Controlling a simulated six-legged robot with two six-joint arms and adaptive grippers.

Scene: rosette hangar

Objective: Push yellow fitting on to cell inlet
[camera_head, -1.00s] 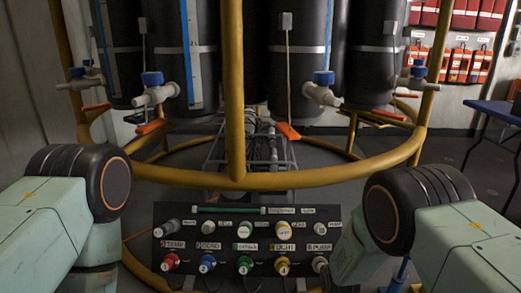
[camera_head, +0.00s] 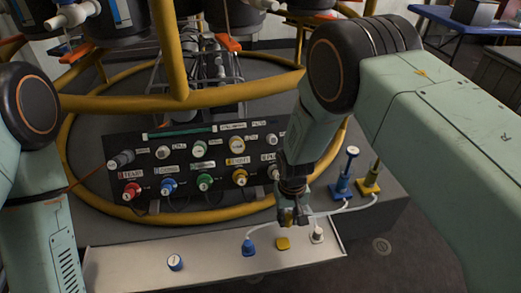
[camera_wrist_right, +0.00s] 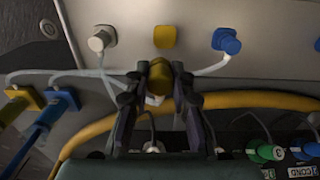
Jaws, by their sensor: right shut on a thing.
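My right gripper (camera_head: 291,220) hangs over the pale tray (camera_head: 130,262) with its fingers pointing down. It is shut on the yellow fitting (camera_wrist_right: 158,78), which also shows between its fingers in the head view. In the right wrist view a pale tube end shows just beneath the fitting. A yellow square piece (camera_head: 283,243) sits on the tray just in front of the gripper, apart from the held fitting; it also shows in the right wrist view (camera_wrist_right: 165,37). I cannot tell which part is the cell inlet. My left gripper is out of view.
A blue fitting (camera_head: 249,246) and a white fitting (camera_head: 317,234), both with tubes, flank the yellow square. A blue cap (camera_head: 175,263) lies farther left. A black connector panel (camera_head: 185,165) stands behind, below a yellow frame (camera_head: 177,95). Blue (camera_head: 346,172) and yellow (camera_head: 368,178) syringe-like parts stand right.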

